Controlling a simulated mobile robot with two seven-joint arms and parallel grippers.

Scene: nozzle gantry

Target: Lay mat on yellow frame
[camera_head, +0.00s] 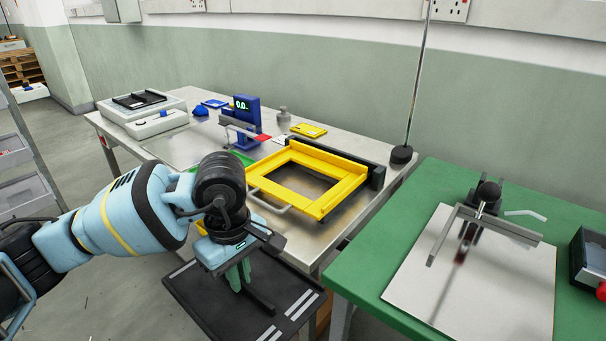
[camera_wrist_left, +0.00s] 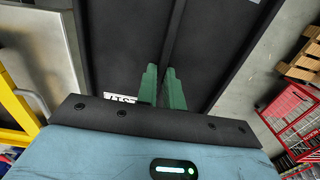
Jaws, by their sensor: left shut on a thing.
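My left gripper (camera_head: 240,274) is shut on a raised bar on the dark mat (camera_head: 198,291), a flat black sheet with white stripes near its edge. The green fingers (camera_wrist_left: 162,88) pinch that bar in the left wrist view, and the black mat surface (camera_wrist_left: 118,45) fills the middle. The mat is held in front of the steel table, low and left of the yellow frame. The yellow frame (camera_head: 345,192) is a hinged-looking square with an open middle on the steel table, with a grey handle on its front left side. My right gripper is out of view.
The steel table (camera_head: 372,222) also carries a blue display device (camera_head: 246,110), a grey-white box (camera_head: 142,103) and a small yellow item (camera_head: 309,130). A pole stands at its right corner. A green table (camera_head: 400,255) with a white plate (camera_head: 490,285) stands right.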

